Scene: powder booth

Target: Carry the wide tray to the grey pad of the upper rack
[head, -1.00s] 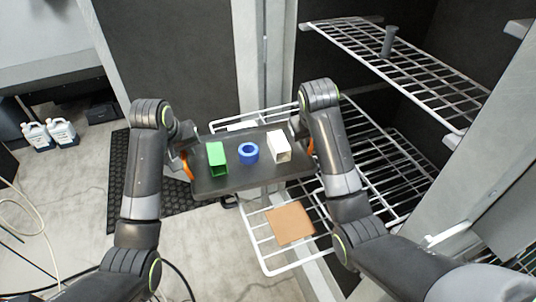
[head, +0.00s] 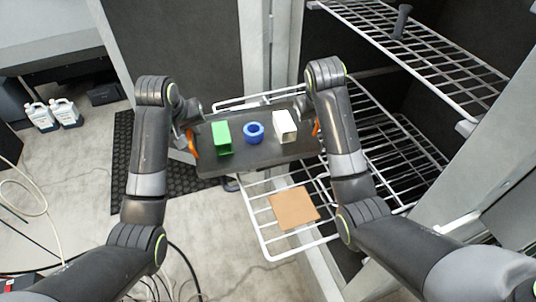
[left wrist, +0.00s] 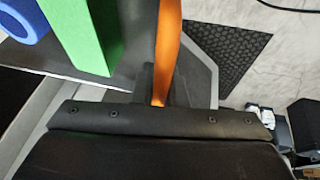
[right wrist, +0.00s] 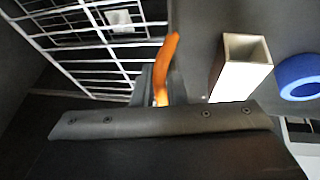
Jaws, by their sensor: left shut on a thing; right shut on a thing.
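The wide dark tray (head: 270,156) hangs level or nearly so in the head view. It carries a green block (head: 222,138), a blue ring (head: 254,132) and a white hollow block (head: 285,126). My left gripper (head: 191,140) is shut on the orange handle at the tray's left end. My right gripper (head: 315,128) is shut on the orange handle at its right end. The upper rack (head: 430,62) is a wire shelf at the upper right. I cannot make out a grey pad on it in the head view. A pale square (right wrist: 122,20) lies on wire rack in the right wrist view.
A lower wire rack (head: 262,236) juts out below the tray, with a brown pad (head: 294,208) on it. A grey peg (head: 401,22) stands on the upper rack. A pale post (head: 258,60) rises behind the tray. Jugs (head: 66,112) and a black mat (head: 122,185) lie left.

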